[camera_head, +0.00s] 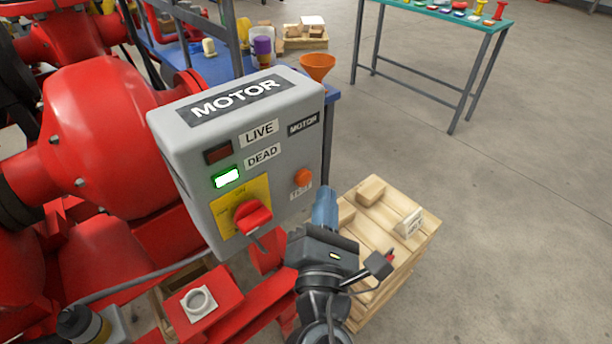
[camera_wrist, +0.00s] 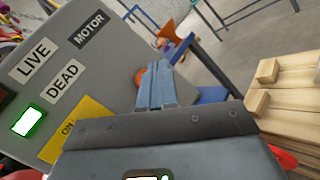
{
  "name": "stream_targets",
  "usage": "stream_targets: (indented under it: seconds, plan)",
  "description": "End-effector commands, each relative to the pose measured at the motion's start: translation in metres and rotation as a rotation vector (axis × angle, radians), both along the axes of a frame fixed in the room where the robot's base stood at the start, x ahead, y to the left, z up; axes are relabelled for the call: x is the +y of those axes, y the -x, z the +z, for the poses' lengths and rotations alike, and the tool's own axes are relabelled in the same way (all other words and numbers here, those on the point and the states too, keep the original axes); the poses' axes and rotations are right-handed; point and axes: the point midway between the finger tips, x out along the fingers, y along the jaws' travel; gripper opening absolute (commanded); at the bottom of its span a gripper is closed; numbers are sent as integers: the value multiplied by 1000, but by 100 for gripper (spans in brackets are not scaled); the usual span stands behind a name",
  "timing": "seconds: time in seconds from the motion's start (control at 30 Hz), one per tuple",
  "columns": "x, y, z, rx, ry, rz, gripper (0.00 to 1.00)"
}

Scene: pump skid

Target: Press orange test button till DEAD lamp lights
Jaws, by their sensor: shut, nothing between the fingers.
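The grey MOTOR box (camera_head: 167,126) faces me at an angle. Its orange test button (camera_head: 303,177) sits at the lower right of the front, above a TEST label. The DEAD lamp (camera_head: 227,178) is lit bright green, also in the wrist view (camera_wrist: 28,121). The LIVE lamp (camera_head: 217,153) above it is dark red and unlit. My gripper (camera_head: 326,192) is shut and empty, its blue fingertips just right of the button in the head view. In the wrist view the fingertips (camera_wrist: 156,68) partly cover the orange button (camera_wrist: 140,77); I cannot tell whether they touch it.
A red rotary handle (camera_head: 252,215) on a yellow plate is left of my gripper. Red pump parts (camera_head: 110,130) fill the left. A wooden pallet (camera_head: 385,245) with blocks stands low right. A blue bench with an orange funnel (camera_head: 318,66) is behind; open floor lies right.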

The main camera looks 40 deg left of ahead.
Motion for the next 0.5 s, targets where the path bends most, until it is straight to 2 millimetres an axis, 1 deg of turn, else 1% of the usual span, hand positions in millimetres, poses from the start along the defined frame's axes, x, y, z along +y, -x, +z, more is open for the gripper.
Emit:
stream_targets:
  seconds: [0.03,0.23,0.33,0.5]
  plan:
    - [-6,0,1,2,1,-2,0]
    - [-23,2,0,2,1,-2,0]
    - [-28,2,1,1,0,-1,0]
    - [-29,2,0,-1,-1,-1,0]
